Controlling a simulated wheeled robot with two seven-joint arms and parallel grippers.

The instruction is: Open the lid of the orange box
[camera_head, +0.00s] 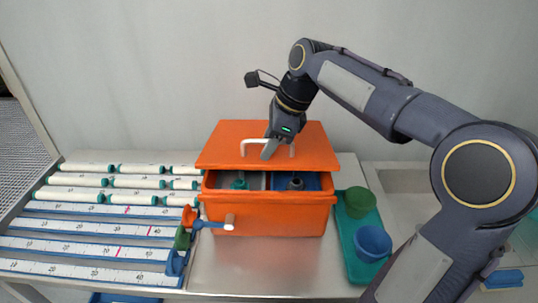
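The orange box (265,213) stands on the metal table in the middle of the head view. Its orange lid (215,152) is raised at the front, leaving a gap above the box rim. Through the gap I see grey and blue inside, with a small green item (239,183) and a dark round item (295,184). The lid has a white handle (249,142). My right gripper (268,152) reaches down to the middle of the handle and appears shut on it; its fingertips partly cover the bar. My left gripper is not in view.
White rods with green ends (140,181) and several ruled strips (90,228) lie on the left. Coloured pieces (187,217) sit by the box's left front. A green tray (349,240) with a green cup (359,202) and a blue cup (372,243) is close on the right.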

